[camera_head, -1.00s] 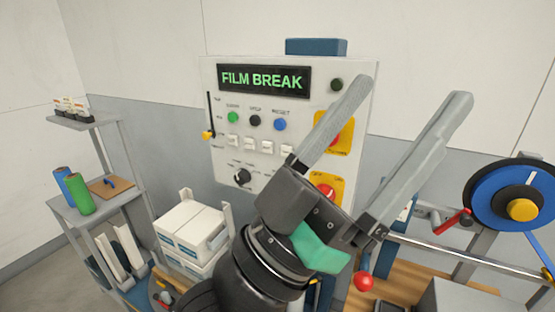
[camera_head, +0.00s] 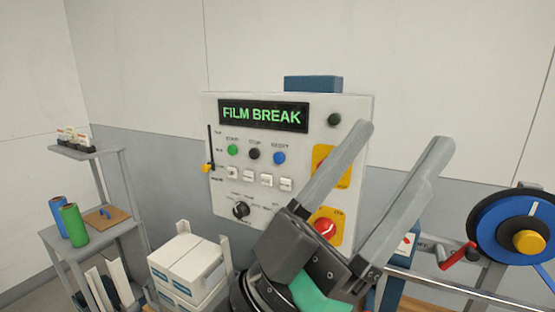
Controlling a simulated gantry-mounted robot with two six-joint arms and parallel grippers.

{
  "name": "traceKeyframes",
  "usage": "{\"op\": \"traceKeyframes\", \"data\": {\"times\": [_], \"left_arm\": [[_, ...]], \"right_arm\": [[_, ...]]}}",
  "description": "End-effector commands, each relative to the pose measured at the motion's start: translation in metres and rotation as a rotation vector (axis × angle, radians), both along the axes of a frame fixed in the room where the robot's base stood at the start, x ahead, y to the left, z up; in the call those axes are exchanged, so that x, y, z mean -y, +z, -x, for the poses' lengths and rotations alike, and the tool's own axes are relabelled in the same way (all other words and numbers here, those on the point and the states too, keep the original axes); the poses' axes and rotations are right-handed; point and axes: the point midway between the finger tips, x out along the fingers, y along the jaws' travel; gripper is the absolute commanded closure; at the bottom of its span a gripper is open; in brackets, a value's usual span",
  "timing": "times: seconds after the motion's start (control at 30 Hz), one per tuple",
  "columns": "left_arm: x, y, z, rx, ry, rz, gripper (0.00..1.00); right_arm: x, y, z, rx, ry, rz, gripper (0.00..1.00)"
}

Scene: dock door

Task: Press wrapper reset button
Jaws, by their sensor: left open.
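The wrapper control panel (camera_head: 218,130) stands upright on the wall side, with a display (camera_head: 262,115) reading "FILM BREAK" in green. Below it is a row of a green button (camera_head: 233,150), a black button (camera_head: 253,154) and the blue reset button (camera_head: 279,158), whose label appears to read RESET. My left gripper (camera_head: 405,135) is in front of the panel's right side, fingers wide apart and empty. Its nearer finger shows to the right of the blue button and overlaps the yellow plates. The right gripper does not show.
A red emergency button (camera_head: 324,228) sits on a yellow plate low on the panel. White boxes (camera_head: 187,262) stand below. A shelf (camera_head: 90,232) with blue and green rolls is at left. A blue reel (camera_head: 505,228) and red-handled crank (camera_head: 458,256) are at right.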

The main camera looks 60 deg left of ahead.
Motion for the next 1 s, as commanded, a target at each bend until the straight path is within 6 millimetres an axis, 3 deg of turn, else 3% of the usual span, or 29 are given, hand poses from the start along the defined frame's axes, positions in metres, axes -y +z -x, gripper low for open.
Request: {"op": "traceKeyframes", "data": {"times": [0.03, 0.3, 0.4, 1.0], "left_arm": [[0.0000, -0.0001, -0.0001, 0.000, 0.000, 0.000, 0.38], [0.0000, -0.0001, -0.0001, 0.000, 0.000, 0.000, 0.86], [0.0000, 0.0000, 0.0000, 0.000, 0.000, 0.000, 1.00], [0.0000, 0.0000, 0.0000, 0.000, 0.000, 0.000, 1.00]], "right_arm": [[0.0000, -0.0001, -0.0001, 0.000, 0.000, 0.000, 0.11], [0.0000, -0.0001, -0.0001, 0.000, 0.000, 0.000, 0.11], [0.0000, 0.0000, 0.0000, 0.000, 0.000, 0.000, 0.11], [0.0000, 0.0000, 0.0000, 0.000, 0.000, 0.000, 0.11]]}}
